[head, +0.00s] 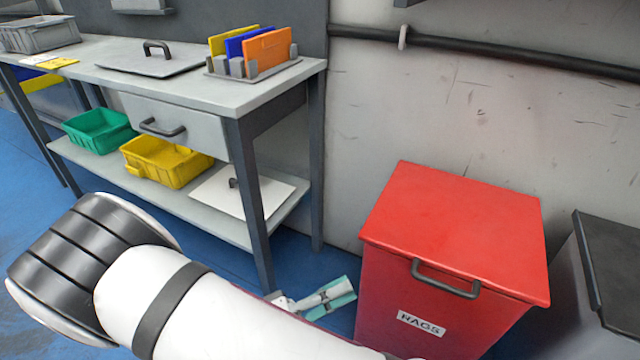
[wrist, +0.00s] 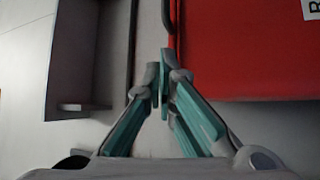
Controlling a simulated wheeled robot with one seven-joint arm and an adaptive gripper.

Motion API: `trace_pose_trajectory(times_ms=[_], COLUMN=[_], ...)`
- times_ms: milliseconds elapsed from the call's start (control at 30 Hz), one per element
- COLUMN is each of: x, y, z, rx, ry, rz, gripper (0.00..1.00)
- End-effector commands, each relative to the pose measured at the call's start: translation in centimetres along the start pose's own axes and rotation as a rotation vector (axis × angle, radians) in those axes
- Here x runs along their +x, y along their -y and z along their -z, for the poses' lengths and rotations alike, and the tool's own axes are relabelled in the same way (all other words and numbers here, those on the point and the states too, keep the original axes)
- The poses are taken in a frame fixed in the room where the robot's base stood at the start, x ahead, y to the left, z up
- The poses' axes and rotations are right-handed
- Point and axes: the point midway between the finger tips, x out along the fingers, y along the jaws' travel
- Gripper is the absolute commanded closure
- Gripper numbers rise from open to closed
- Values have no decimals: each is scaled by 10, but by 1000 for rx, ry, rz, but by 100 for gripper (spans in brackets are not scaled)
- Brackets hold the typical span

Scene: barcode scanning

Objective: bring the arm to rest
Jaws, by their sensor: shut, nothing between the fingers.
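My gripper (wrist: 165,85) is shut with its teal-lined fingers together and nothing between them in the wrist view. In the head view my gripper (head: 330,298) shows low, partly hidden behind my white arm. It is over the blue floor between the workbench and the red bin, just left of the bin. My arm reaches across the lower left of the head view.
A red lidded bin (head: 453,231) stands against the wall, with a dark container (head: 612,262) to its right. A workbench (head: 215,90) with a drawer (head: 168,128) stands at left. Its lower shelf holds a green bin (head: 97,130) and a yellow bin (head: 165,163).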

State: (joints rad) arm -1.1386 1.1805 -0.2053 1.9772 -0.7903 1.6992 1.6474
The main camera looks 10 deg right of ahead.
Motion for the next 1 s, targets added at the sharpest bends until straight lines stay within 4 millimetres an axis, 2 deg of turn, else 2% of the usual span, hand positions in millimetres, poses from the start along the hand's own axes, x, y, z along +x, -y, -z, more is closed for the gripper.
trace_pose_trajectory(times_ms=[167,467,700,1000], x=[6,53,91,125], y=[-6,-54,-95,-141], z=[0,-10,-31,-70], rx=[-18,-190,-307,-360], ry=[38,356,584,756], rz=[20,248,521,908], gripper=[100,100,100,100])
